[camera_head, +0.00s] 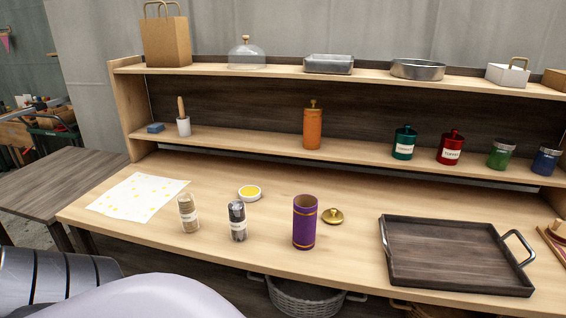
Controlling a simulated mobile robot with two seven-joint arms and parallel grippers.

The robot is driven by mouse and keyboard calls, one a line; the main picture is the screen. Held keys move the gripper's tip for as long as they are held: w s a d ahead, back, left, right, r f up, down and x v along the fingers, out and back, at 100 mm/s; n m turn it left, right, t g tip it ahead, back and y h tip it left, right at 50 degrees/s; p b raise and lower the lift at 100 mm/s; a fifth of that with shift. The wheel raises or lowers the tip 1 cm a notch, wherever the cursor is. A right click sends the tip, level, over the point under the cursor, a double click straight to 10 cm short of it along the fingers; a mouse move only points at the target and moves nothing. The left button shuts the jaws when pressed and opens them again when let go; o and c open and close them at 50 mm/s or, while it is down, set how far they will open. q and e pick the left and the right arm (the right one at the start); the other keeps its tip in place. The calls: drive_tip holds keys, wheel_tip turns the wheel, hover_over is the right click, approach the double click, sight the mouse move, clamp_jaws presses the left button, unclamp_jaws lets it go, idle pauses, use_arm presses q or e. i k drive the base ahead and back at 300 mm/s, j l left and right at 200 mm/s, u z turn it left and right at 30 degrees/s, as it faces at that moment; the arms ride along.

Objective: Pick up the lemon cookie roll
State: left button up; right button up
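A clear-sided roll of pale tan cookies (189,213) with a white label stands upright on the front left of the table, right of the yellow-dotted white sheet (138,197). A similar roll with dark contents (237,222) stands upright to its right. Their labels are too small to read; the pale one looks most like the lemon cookie roll. Nothing touches either roll. Neither of my grippers is in view.
An open purple tin (304,228) stands right of the rolls, its gold lid (333,216) beside it. A yellow-topped round container (249,193) lies behind. A dark tray (455,257) fills the right front. Shelves (230,139) rise behind.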

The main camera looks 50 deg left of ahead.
sight(186, 203)
drive_tip(key=u, duration=2.25)
drive_tip(key=k+j, duration=0.05)
